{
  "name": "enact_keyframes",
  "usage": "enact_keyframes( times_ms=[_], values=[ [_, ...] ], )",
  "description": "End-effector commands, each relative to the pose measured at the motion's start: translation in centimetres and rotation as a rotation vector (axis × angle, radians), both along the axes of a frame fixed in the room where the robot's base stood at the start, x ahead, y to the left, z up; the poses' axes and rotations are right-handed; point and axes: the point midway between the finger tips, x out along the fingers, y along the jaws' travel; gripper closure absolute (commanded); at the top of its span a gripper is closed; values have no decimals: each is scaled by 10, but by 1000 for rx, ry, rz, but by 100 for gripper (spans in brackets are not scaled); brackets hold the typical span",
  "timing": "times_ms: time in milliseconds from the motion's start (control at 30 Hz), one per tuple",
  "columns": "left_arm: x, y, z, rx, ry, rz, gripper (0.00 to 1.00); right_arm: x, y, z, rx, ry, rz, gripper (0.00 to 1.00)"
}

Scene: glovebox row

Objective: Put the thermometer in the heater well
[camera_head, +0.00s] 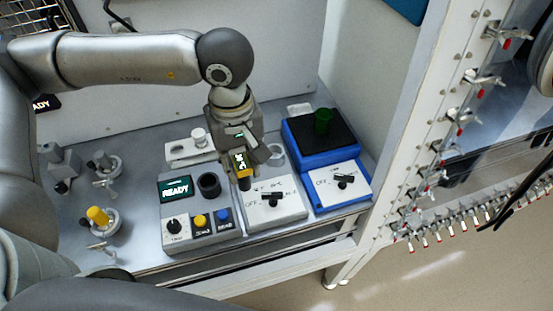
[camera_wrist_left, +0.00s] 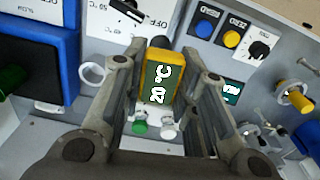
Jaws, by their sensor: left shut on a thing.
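The thermometer is a yellow body with a dark display reading 20 °C (camera_wrist_left: 158,85). My left gripper (camera_head: 243,160) is shut on it. In the head view, the thermometer (camera_head: 240,165) points down with a dark lower end, above the left edge of a grey dial box (camera_head: 275,200). A pale ring (camera_head: 276,151) lies behind that box and shows beside a left finger in the wrist view (camera_wrist_left: 92,73). I cannot tell for sure whether this ring is the heater well. My left gripper also shows in the left wrist view (camera_wrist_left: 160,75). My right gripper is not in view.
Left of the dial box, a grey unit (camera_head: 198,228) reads READY and has a dark round cup (camera_head: 209,185). A blue heater (camera_head: 312,133) with a green vessel (camera_head: 323,121) stands at right. A white rack (camera_head: 188,152) stands behind. Valve fittings (camera_head: 98,217) are at left.

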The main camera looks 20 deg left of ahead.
Motion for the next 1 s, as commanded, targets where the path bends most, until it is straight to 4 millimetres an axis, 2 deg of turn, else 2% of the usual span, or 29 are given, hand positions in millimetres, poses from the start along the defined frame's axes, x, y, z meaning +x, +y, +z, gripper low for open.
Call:
enact_keyframes(
  times_ms=[600,800,933,1000],
  values=[
    [-4,-25,57,-10,-8,1171,98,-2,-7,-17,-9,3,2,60],
    [-7,-27,68,-12,-7,1403,98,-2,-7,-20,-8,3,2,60],
    [-5,-28,71,-10,-6,1467,98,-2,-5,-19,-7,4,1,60],
    [1,-28,70,-9,-5,1482,98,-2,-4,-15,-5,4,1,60]
  ],
)
